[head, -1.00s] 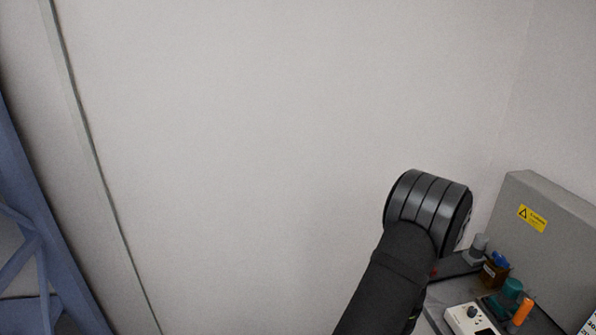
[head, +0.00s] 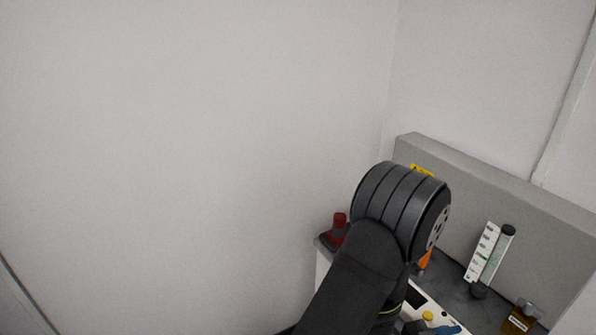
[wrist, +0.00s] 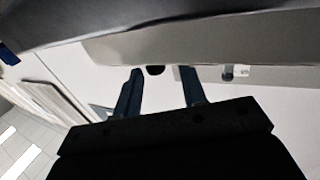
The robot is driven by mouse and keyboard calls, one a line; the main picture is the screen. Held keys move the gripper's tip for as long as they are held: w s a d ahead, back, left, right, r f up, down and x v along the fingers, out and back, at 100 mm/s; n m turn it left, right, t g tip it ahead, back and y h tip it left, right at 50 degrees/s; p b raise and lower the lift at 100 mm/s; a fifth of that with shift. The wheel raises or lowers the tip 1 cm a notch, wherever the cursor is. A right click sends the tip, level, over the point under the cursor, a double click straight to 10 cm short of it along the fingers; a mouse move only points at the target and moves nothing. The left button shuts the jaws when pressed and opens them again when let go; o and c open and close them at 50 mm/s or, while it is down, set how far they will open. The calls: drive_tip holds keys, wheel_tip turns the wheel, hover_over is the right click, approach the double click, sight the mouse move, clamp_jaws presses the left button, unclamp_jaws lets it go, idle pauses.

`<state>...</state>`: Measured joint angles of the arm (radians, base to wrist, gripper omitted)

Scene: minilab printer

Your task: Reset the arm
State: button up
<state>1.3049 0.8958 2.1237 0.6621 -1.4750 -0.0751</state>
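My arm (head: 375,245) shows in the head view as a dark grey link with a thick ribbed joint, bent in front of the bench. My gripper (wrist: 160,90) is out of sight in the head view. In the wrist view its two dark blue fingers stand apart with nothing held between them. A small black round thing shows beyond the fingers, and I cannot tell what it is.
Behind the arm is a bench (head: 462,302) with a grey back panel (head: 510,205). On it are a red-topped item (head: 338,229), an orange item (head: 424,261), a graduated white strip (head: 483,250) and a brown bottle (head: 520,318). The wall at left is bare.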

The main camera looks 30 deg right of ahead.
drive_tip(key=shift+x, duration=1.1)
